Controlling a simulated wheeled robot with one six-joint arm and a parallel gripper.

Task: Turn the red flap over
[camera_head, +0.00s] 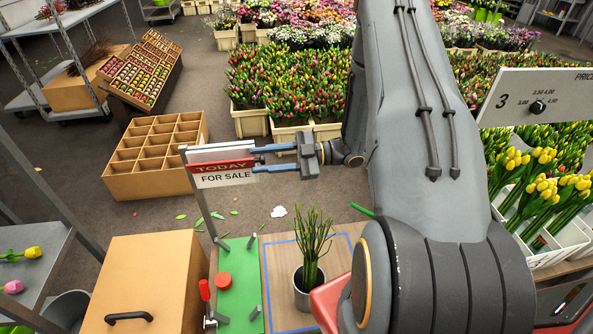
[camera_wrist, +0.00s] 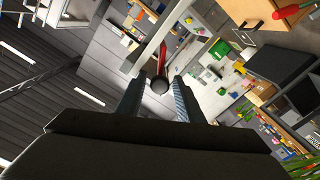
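The red flap (camera_head: 222,167), lettered TODAY, is a strip across the sign (camera_head: 228,179), above the words FOR SALE. The sign stands on a post at the left of the green board. My gripper (camera_head: 254,160) is at the flap's right end, its two blue fingers apart, one above the other. In the wrist view a dark round knob (camera_wrist: 159,85) sits between the fingertips, with gaps on both sides. The flap (camera_wrist: 165,60) shows nearly edge-on behind it as a thin red shape. I cannot tell how deep the knob lies between the fingers.
Below the sign are a green board (camera_head: 237,285) with a red button (camera_head: 223,281) and short posts, and a pot (camera_head: 308,290) of green stems. A cardboard box (camera_head: 150,290) is at the lower left. A price board (camera_head: 540,97) and yellow tulips (camera_head: 540,185) are at the right.

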